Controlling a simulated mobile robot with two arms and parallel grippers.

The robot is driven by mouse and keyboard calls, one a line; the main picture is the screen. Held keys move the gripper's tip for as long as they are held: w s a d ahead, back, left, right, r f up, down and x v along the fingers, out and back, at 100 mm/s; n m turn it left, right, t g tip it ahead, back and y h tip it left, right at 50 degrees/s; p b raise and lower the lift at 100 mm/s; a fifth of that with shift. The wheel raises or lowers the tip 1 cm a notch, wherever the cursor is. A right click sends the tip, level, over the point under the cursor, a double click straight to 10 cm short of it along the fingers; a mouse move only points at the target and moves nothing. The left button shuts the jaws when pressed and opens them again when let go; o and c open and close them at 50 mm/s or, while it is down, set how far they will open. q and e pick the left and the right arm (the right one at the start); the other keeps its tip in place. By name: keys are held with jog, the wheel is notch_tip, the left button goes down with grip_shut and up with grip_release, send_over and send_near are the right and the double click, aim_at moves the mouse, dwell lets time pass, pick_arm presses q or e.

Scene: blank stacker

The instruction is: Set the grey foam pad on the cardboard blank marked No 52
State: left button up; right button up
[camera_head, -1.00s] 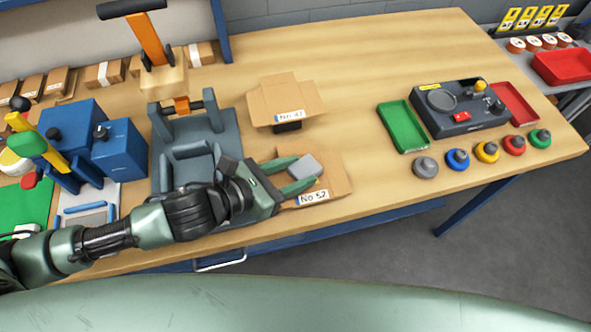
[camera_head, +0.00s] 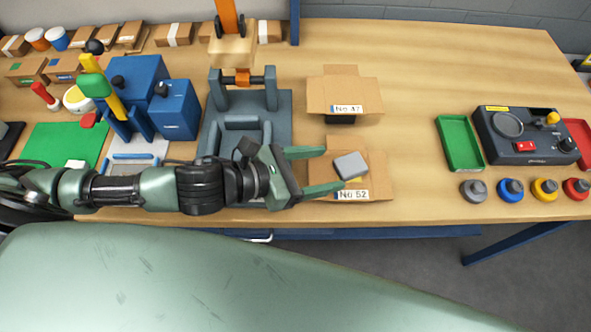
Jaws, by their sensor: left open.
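The grey foam pad (camera_head: 350,165) lies on the cardboard blank marked No 52 (camera_head: 376,183), near its middle and slightly turned. A small yellowish patch shows at the pad's lower edge. The blank lies flat near the table's front edge, its label facing me. My left gripper (camera_head: 334,170) is open, its two green fingers pointing right. The upper finger ends short of the pad, and the lower finger reaches over the blank just below the pad's left side. I cannot tell whether either finger touches the pad. My right gripper is not in view.
A second blank, marked No 47 (camera_head: 345,90), sits on a dark support behind. A grey press fixture (camera_head: 280,120) stands left of the blanks. A green tray (camera_head: 459,142), a control box (camera_head: 525,150) and several coloured knobs are at right. Bare table lies between.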

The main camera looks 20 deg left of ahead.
pick_arm(q)
jog(key=shift+p+v, duration=0.75)
jog(key=shift+v, duration=2.9)
